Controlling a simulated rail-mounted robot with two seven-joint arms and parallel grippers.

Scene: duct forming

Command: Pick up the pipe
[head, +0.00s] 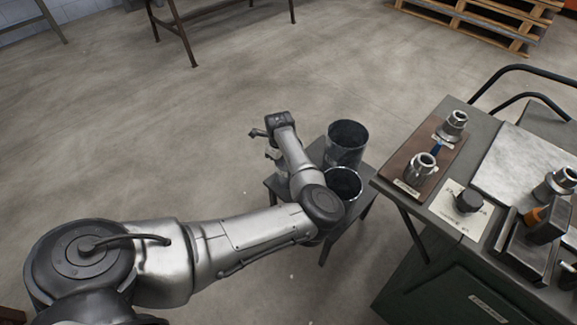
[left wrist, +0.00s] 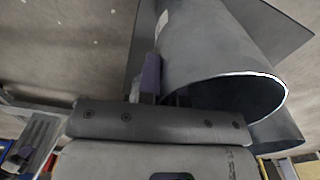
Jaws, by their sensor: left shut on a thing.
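Two grey metal pipes stand upright with open tops on a small dark table (head: 366,203) in the head view: a rear pipe (head: 346,147) and a front pipe (head: 337,178) partly covered by my left arm. My left gripper (head: 266,144) is at the table's left side. In the left wrist view a large grey pipe (left wrist: 205,45) with a bright rim lies right at the jaws. One purple finger (left wrist: 150,78) touches or nearly touches its outer wall; the other finger is hidden. The gripper is shut on this pipe. Another pipe's edge (left wrist: 278,135) shows behind it.
A workbench (head: 395,200) at the right holds metal fittings on a brown board (head: 423,160), a dark knob (head: 468,201) and a vise-like tool (head: 530,235). Wooden pallets (head: 480,20) lie at the back right. The floor left of the small table is clear.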

